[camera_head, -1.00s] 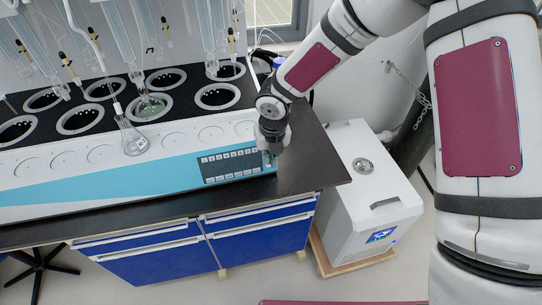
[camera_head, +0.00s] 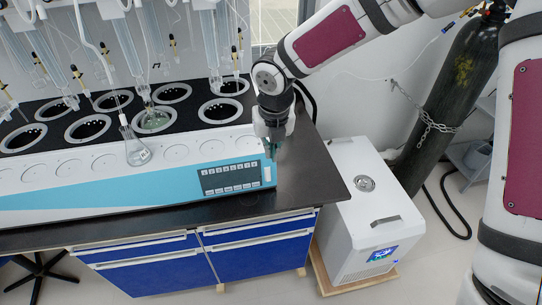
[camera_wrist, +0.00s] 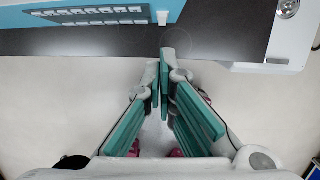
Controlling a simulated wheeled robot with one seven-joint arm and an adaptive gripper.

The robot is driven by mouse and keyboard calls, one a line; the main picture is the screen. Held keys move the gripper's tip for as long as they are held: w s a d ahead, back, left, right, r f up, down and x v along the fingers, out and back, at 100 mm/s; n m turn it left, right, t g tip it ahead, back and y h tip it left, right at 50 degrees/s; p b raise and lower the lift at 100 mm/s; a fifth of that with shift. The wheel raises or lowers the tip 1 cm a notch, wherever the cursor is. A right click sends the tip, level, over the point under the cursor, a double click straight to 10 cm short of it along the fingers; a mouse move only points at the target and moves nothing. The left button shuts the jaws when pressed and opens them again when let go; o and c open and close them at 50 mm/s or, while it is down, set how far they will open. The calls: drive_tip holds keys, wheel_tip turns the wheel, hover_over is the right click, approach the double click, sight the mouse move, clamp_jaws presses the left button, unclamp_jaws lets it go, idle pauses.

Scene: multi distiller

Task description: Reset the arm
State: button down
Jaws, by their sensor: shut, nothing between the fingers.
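The distiller is white and light blue, with a dark button panel (camera_head: 230,177) that also shows in the wrist view (camera_wrist: 90,15). Whether the fingertips touch the distiller is unclear from the head view; the wrist view shows them over the dark bench edge and floor.
The dark bench (camera_head: 315,180) has bare room right of the distiller. A white chiller box (camera_head: 365,215) stands on the floor to the right, with a chained gas cylinder (camera_head: 450,100) behind it.

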idle(0.4)
drive_tip(key=s+d+r+m+t+h, duration=0.15)
drive_tip(key=s+d+r+m, duration=0.25)
drive_tip(key=d+r+m, duration=0.5)
drive_tip(key=s+d+r+m+h, duration=0.2)
drive_tip(key=s+d+r+m, duration=0.35)
drive_tip(key=d+m, duration=0.35)
drive_tip(key=s+d+r+m+t+y, duration=0.1)
drive_tip(key=s+d+r+m, duration=0.1)
drive_tip(key=s+m, duration=0.5)
drive_tip(key=s+d+r+m+t+y, duration=0.1)
drive_tip(key=s+m, duration=0.6)
drive_tip(key=m, duration=0.7)
wheel_tip(320, 180, up, 3)
drive_tip(key=shift+s+d+r+m+y, duration=0.15)
drive_tip(key=shift+s+d+m+y, duration=0.25)
drive_tip(key=shift+d, duration=0.7)
drive_tip(key=shift+w, duration=0.15)
